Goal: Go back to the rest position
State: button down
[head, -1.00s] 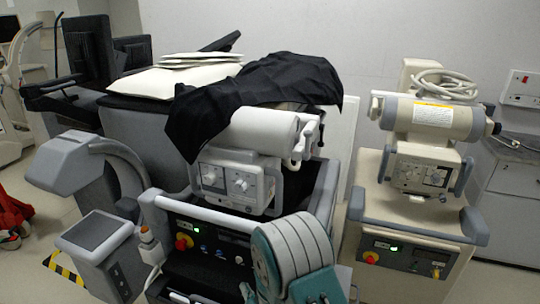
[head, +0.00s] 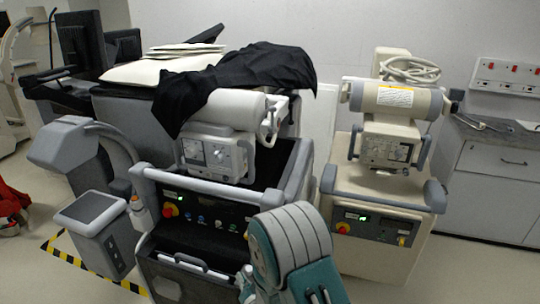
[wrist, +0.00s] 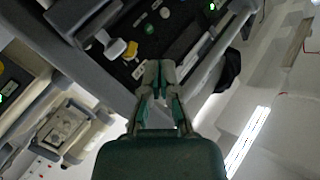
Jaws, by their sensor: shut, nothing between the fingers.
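My gripper (wrist: 159,72) shows in the wrist view with its fingers closed together and nothing between them. Behind the fingertips in that view is the dark control panel (wrist: 125,60) of a grey cart, with knobs and a green light. A black cloth (head: 240,80) drapes over the top of the grey cart's machine (head: 213,152).
A beige cart (head: 385,205) with a cylindrical unit stands to the right of the grey cart. A counter with drawers (head: 500,170) is at the far right. Yellow-black floor tape (head: 90,265) is at lower left. Bare floor shows at lower right.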

jog(key=s+d+r+n+g+h, duration=0.1)
jog(key=d+r+g+h, duration=0.15)
jog(key=d+r, duration=0.5)
jog(key=d+r+g+h, duration=0.1)
jog(key=d+r+h, duration=0.3)
jog(key=r, duration=0.6)
jog(key=s+d+r+g, duration=0.2)
jog(key=s+d+r, duration=0.2)
jog(key=s, duration=0.7)
jog(key=s+d+r+n+g, duration=0.1)
jog(key=s+d+r+g, duration=0.2)
jog(key=s, duration=0.9)
jog(key=d+r+h, duration=0.1)
jog(key=d+r, duration=0.1)
jog(key=d, duration=0.2)
jog(key=shift+d, duration=0.35)
